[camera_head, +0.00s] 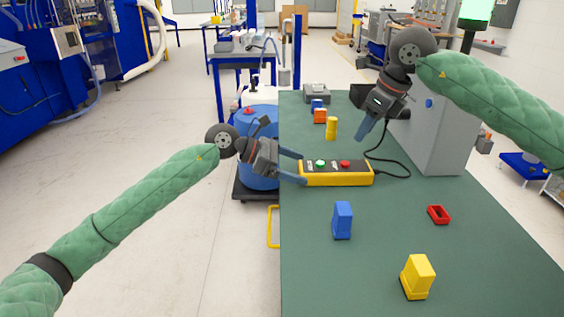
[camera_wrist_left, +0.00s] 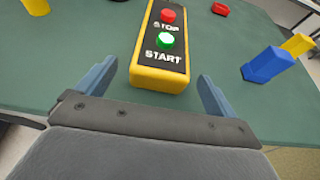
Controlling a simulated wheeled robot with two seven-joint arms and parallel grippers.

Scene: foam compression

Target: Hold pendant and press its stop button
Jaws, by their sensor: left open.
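The yellow pendant (camera_head: 336,173) with a black face lies on the green table. Its green START button (camera_head: 320,164) is at the left end and its red STOP button (camera_head: 345,164) is right of it. The STOP button (camera_wrist_left: 168,15) is beyond the START button (camera_wrist_left: 166,40) in the left wrist view. My left gripper (camera_head: 300,167) is open at the pendant's left end; in the left wrist view its fingers (camera_wrist_left: 155,85) stand apart on either side of the near end. My right gripper (camera_head: 366,130) is above the table behind the pendant, fingers pointing down; its opening is unclear.
A grey cabinet (camera_head: 437,130) is at the right. A black cable runs from the pendant's right end.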

